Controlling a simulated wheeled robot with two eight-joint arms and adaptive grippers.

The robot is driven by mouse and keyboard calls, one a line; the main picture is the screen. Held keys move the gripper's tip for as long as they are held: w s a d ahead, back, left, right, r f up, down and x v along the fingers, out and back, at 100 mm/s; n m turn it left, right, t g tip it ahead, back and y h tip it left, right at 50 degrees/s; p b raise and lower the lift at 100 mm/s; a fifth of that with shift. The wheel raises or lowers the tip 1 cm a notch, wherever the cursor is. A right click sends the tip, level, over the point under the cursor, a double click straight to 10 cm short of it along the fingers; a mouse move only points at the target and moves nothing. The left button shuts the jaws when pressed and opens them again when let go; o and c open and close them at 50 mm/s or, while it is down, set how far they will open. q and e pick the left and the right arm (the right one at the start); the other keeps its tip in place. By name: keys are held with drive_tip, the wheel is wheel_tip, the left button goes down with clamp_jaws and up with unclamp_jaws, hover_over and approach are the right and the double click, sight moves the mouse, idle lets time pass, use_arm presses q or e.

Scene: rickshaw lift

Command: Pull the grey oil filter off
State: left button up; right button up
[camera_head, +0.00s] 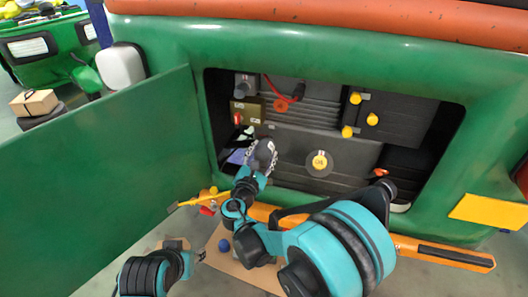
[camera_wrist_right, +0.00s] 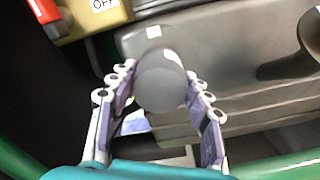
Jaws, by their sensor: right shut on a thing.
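The grey oil filter (camera_wrist_right: 162,82) shows in the right wrist view as a round grey end between the two fingers. My right gripper (camera_wrist_right: 160,90) is shut on it, one finger on each side. In the head view the right gripper (camera_head: 260,163) is at the left part of the engine bay, with the dark grey filter (camera_head: 266,150) in its jaws. Whether the filter is still seated cannot be seen. My left gripper (camera_head: 199,256) is low at the bottom left, away from the bay, and its jaws are too small to read.
The green vehicle (camera_head: 340,50) has an open bay with an open green door (camera_head: 100,180) on its left. A yellow dipstick handle (camera_head: 190,202) or rod is near the bay's lower left edge. A yellow-capped part (camera_head: 319,161) and a switch box (camera_head: 246,111) are close by.

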sight(262, 157)
drive_tip(key=shift+v, duration=2.45)
